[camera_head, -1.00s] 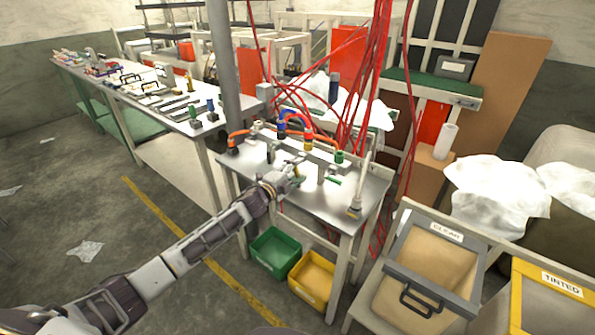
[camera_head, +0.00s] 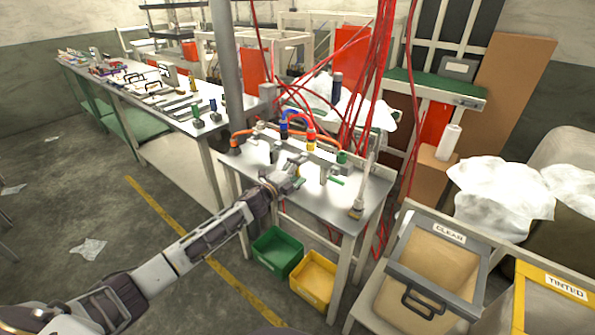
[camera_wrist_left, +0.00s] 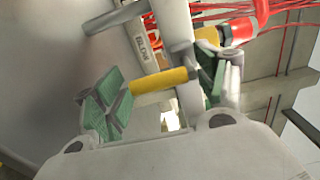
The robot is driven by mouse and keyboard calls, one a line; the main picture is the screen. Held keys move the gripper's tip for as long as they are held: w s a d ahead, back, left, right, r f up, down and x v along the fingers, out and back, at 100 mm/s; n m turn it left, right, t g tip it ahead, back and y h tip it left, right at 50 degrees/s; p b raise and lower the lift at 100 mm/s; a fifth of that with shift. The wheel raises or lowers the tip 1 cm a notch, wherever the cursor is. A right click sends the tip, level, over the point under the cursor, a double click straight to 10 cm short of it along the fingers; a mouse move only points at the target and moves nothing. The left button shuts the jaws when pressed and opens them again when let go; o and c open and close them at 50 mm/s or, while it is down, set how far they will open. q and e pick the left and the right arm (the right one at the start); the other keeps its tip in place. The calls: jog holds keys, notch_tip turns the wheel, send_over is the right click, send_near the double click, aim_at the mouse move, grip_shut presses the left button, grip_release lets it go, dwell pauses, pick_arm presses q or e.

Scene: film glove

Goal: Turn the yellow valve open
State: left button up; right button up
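The yellow valve handle (camera_wrist_left: 160,80) shows in the left wrist view as a short yellow bar in front of a pale pipe fixture. My left gripper (camera_wrist_left: 160,92) has its two green-padded fingers spread wide, and the bar lies in the gap between them. The bar's left end is close to the left pad; whether it touches is unclear. In the head view my left gripper (camera_head: 296,170) is over the metal bench (camera_head: 322,205), at the pipe fixture. I cannot make out the yellow handle there. My right gripper is not in view.
A green-handled valve (camera_head: 334,181) stands just right of my left gripper. A green bin (camera_head: 268,262) and a yellow bin (camera_head: 297,287) sit below the bench.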

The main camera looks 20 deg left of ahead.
pick_arm(q)
jog(key=shift+o, duration=0.3)
jog(key=shift+a, duration=0.1)
jog(key=shift+s+a, duration=0.1)
jog(key=shift+s, duration=0.1)
jog(key=shift+s+a, duration=0.2)
jog(key=shift+s, duration=0.2)
jog(key=v, duration=1)
jog(key=shift+s, duration=0.35)
dwell(0.8)
